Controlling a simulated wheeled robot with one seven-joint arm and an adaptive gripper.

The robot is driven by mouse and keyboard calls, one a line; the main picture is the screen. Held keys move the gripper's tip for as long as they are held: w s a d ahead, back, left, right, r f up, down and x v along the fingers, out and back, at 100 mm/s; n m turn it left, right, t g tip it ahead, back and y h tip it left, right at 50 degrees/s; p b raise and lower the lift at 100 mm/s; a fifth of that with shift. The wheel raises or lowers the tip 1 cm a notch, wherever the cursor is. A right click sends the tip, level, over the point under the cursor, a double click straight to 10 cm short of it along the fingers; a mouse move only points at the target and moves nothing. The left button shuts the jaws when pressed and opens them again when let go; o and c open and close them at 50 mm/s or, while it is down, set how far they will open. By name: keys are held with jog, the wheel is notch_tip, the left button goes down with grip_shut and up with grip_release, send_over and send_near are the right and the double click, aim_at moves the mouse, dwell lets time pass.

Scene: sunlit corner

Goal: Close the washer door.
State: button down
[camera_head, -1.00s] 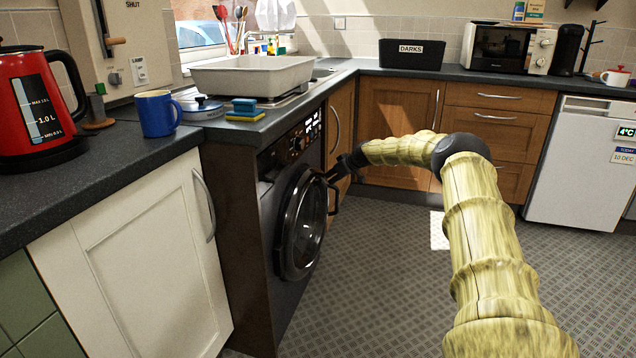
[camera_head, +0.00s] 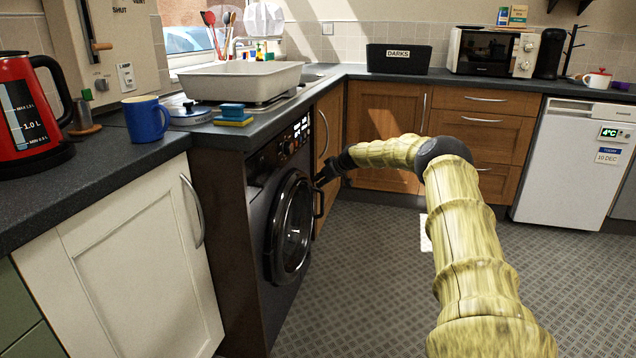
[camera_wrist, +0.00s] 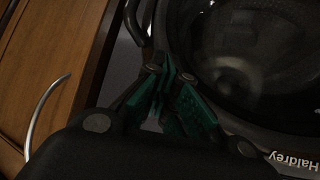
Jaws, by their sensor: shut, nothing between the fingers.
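The dark washer (camera_head: 262,262) stands under the counter at left in the head view. Its round door (camera_head: 291,228) has a dark glass centre and a handle (camera_head: 319,203) on its right edge. The door looks close to the washer front; whether it is flush or latched I cannot tell. My gripper (camera_head: 321,181) is beside the door's right edge, near the handle. In the wrist view, the door (camera_wrist: 245,60) fills the right side, and the green-padded fingers of my gripper (camera_wrist: 162,85) are shut and empty at its rim. I cannot tell whether they touch it.
A wooden cabinet (camera_head: 329,130) stands right beside the washer, and its curved handle (camera_wrist: 40,115) shows in the wrist view. A white cupboard (camera_head: 130,255) is at left. The counter above holds a basin (camera_head: 240,80) and blue mug (camera_head: 146,119).

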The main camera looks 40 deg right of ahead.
jog(key=s+d+r+p, duration=0.3)
jog(key=s+d+r, duration=0.2)
jog(key=s, duration=0.3)
jog(key=shift+d+r, duration=0.25)
jog(key=shift+r, duration=0.65)
jog(key=shift+s, duration=0.1)
